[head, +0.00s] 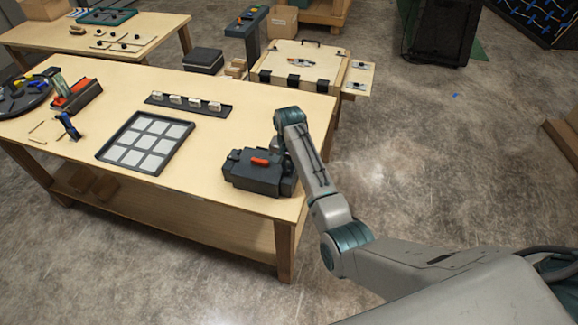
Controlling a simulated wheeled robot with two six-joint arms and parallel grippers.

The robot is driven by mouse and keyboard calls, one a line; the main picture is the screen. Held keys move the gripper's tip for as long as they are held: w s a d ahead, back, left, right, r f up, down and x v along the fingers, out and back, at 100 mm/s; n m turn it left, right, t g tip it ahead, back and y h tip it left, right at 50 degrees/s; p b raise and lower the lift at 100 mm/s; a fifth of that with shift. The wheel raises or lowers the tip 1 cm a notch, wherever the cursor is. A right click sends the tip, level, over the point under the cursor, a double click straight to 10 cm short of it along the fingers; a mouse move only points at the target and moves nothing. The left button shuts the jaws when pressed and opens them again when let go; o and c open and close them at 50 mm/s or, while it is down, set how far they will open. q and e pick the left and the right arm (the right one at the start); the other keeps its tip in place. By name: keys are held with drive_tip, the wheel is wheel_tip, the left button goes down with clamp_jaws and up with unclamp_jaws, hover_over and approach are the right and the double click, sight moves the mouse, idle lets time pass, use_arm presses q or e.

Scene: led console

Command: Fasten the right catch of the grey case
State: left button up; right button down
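The grey case (245,174) sits shut, as far as I can see, at the near right corner of the wooden table. It is dark grey with a red handle (260,161) on top. My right arm reaches in from the right, and its wrist is bent over the case's right end. My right gripper (278,145) is at the back right of the case, mostly hidden behind my own wrist. I cannot tell whether it touches the case or is open. The right catch is not discernible; my arm covers that side. My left gripper is out of view.
A dark-framed tray with pale squares (147,143) lies left of the case. A black rail with several white blocks (188,104) lies behind it. The wooden table (215,139) is bare between them and the case.

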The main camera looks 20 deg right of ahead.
drive_tip(key=shift+n, duration=0.3)
drive_tip(key=n, duration=0.3)
drive_tip(key=shift+n, duration=0.3)
drive_tip(key=n, duration=0.4)
drive_tip(key=shift+n, duration=0.3)
drive_tip(key=n, duration=0.4)
drive_tip(key=shift+n, duration=2.5)
drive_tip(key=c, duration=1.5)
unclamp_jaws()
drive_tip(key=shift+o, duration=0.2)
drive_tip(key=shift+r, duration=0.1)
